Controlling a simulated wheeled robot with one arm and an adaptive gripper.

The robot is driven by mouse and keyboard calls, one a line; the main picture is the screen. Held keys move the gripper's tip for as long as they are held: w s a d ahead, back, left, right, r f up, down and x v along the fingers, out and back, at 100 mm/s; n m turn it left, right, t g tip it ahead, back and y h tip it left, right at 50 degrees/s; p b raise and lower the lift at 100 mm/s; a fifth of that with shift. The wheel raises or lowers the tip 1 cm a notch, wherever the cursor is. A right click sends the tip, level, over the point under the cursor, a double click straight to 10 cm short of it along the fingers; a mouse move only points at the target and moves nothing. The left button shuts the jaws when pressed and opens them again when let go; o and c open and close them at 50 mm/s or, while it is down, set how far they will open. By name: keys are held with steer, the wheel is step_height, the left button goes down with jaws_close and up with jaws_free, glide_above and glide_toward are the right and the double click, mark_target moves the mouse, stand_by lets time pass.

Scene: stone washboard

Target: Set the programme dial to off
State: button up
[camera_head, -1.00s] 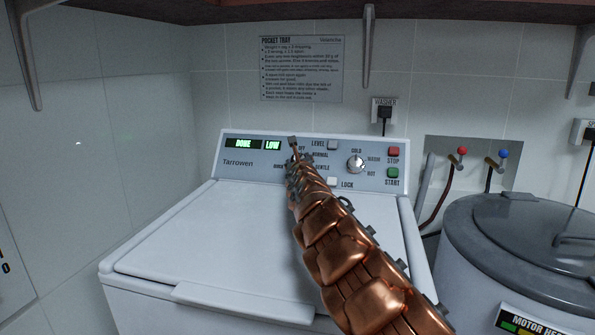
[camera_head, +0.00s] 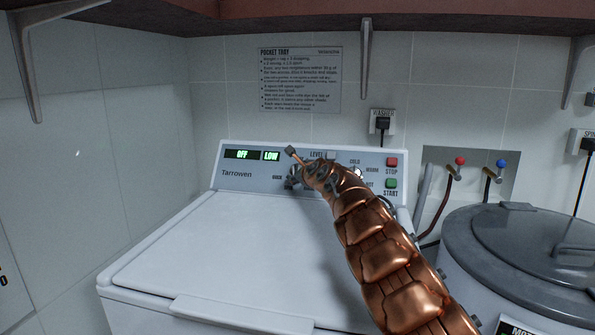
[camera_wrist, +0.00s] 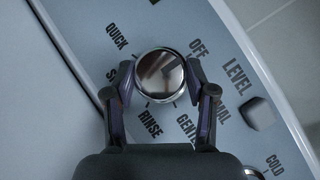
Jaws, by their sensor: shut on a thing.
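The programme dial (camera_wrist: 160,75), a round shiny silver knob, is on the washer's sloped panel. My gripper (camera_wrist: 159,79) is shut on it, with one finger on each side of its rim. A dark mark on the dial's face points up and right, towards the OFF label (camera_wrist: 197,48). QUICK, RINSE and other labels ring the dial, some partly covered by the fingers. In the head view the left display (camera_head: 242,154) reads OFF and the one beside it reads LOW. There my copper-coloured arm covers much of the dial area.
The level button (camera_wrist: 257,113) lies right of the dial. The red STOP button (camera_head: 392,162) and green START button (camera_head: 391,184) are at the panel's right end. The white lid (camera_head: 220,250) is clear. A grey lidded drum (camera_head: 470,250) stands to the right.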

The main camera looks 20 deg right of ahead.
steer(key=shift+r, duration=0.1)
steer(key=o, duration=1.2)
steer(key=shift+c, duration=0.2)
steer(key=shift+w+a+r, duration=0.1)
steer(key=shift+a+r, duration=0.05)
steer(key=shift+r, duration=4.7)
steer(key=shift+r, duration=0.1)
